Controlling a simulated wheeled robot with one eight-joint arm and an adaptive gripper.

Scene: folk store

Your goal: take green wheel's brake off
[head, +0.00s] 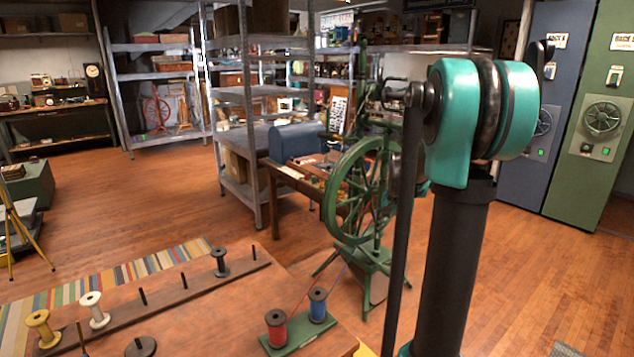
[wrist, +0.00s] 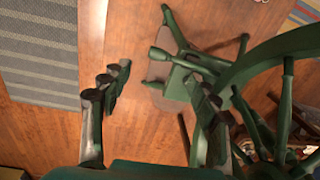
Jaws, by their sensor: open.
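The green spinning wheel (head: 334,200) stands on the wood floor at the middle of the head view, partly behind my arm. Its large spoked wheel (wrist: 262,62) fills the right side of the wrist view, with its green legs and a brown treadle board (wrist: 160,92) below. My gripper (wrist: 160,90) is open and empty beside the wheel, above the legs and floor. Its right finger overlaps the green frame in the picture; I cannot tell if they touch. In the head view my gripper is hidden behind my arm. I cannot make out the brake.
A low table with a spool rack (head: 160,290), a red spool (head: 277,328) and a blue spool (head: 317,305) is in front. A wooden table with a blue-grey box (head: 292,142) stands close behind the wheel. A grey striped rug (wrist: 38,50) lies on the floor.

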